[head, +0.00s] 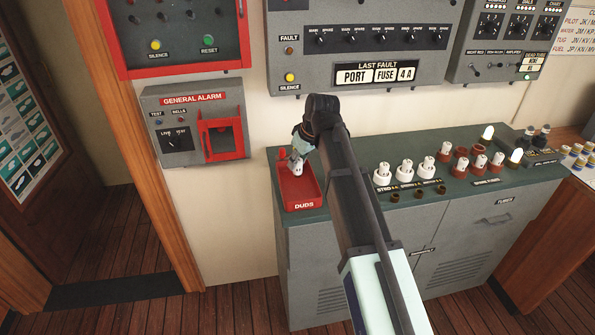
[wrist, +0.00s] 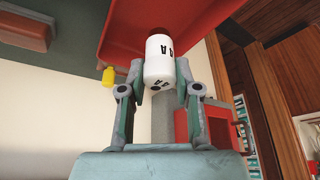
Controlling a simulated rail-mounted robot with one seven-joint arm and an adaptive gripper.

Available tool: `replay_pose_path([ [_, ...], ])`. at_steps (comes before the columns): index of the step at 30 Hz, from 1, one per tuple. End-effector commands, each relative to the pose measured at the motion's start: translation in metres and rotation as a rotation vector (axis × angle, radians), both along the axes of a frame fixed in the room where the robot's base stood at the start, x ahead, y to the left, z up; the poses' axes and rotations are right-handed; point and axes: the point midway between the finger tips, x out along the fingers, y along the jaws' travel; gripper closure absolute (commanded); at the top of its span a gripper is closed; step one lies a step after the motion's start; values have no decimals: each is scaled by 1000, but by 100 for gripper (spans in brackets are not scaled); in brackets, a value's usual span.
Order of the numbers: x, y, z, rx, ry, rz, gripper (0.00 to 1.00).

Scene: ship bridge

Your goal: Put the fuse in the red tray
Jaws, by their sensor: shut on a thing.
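The fuse (wrist: 158,62) is a white cylinder with black lettering, seen large in the wrist view. My gripper (wrist: 162,75) is shut on it, with a finger on each side. In the head view my gripper (head: 300,152) points down over the back part of the red tray, and the white fuse (head: 297,168) shows at its tips. The red tray (head: 302,205), labelled DUDS, sits at the left end of the green cabinet top. I cannot tell whether the fuse touches the tray floor.
Several white fuses (head: 406,168) and brown holders stand on the cabinet top (head: 350,150) to the right of my arm. The general alarm box (head: 196,122) and fault panel (head: 365,50) are on the wall behind. The tray's front part is clear.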

Motion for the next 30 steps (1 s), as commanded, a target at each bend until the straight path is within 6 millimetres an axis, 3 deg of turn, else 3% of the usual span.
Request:
replay_pose_path([
  [8, 0, 0, -17, 0, 0, 0, 100],
  [16, -1, 0, -48, 0, 1, 1, 100],
  [29, 0, 0, -54, 0, 0, 1, 100],
  [30, 0, 0, -54, 0, 0, 1, 57],
])
